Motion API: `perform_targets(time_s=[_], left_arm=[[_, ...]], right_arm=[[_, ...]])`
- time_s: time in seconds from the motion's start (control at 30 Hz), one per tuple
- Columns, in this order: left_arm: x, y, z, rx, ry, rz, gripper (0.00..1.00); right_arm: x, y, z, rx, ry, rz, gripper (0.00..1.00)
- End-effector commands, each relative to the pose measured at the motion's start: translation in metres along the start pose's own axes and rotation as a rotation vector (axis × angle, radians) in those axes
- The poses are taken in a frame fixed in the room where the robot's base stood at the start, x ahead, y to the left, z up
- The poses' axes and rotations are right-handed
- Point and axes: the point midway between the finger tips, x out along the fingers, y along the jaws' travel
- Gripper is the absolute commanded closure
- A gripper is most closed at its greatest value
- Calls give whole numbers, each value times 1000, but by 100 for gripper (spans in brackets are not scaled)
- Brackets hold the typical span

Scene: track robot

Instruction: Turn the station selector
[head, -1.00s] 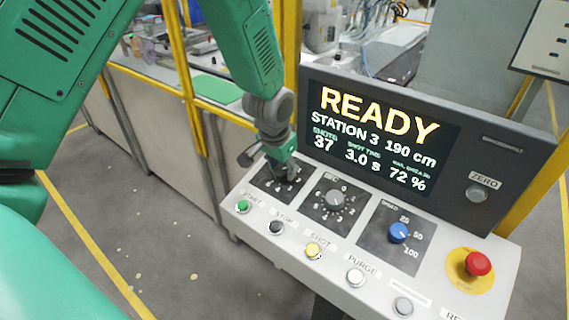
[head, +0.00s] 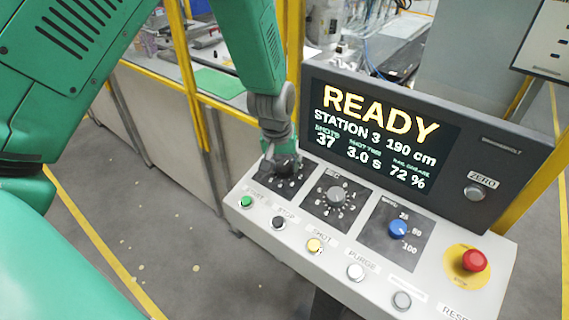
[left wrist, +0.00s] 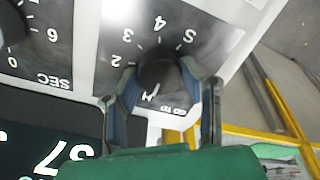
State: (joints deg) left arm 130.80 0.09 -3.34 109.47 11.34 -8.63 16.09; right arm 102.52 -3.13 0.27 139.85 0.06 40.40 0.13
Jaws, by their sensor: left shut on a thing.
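The station selector is a dark round knob (left wrist: 160,76) on a dark plate with numerals around it, at the console's left end. In the left wrist view it sits between the two fingers of my left gripper (left wrist: 160,92), which is shut on it. In the head view my left gripper (head: 281,164) comes down from above and hides most of the knob. The display (head: 376,135) reads READY and STATION 3. The knob's pointer direction is hard to tell. My right gripper is not in view.
A second grey knob (head: 336,196) marked SEC and a blue speed knob (head: 399,229) are to the right. A row of push buttons, including a yellow one (head: 314,246), runs along the front. A red emergency stop (head: 474,261) is at the right.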

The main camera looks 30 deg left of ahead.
Motion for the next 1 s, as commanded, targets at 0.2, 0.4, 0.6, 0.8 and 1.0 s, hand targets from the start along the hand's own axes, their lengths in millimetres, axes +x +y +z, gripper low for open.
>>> perform_targets(time_s=[0.2,0.4,0.6,0.8,1.0], left_arm=[[4,-2,8,-9,-22,-7,94],[4,-2,8,-8,-22,-7,93],[3,-1,6,-8,-16,-4,44],[0,-1,3,-8,-9,-2,44],[-24,0,2,-7,-4,0,44]], right_arm=[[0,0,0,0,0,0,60],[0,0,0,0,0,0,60],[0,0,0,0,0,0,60],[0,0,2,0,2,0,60],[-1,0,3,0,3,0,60]])
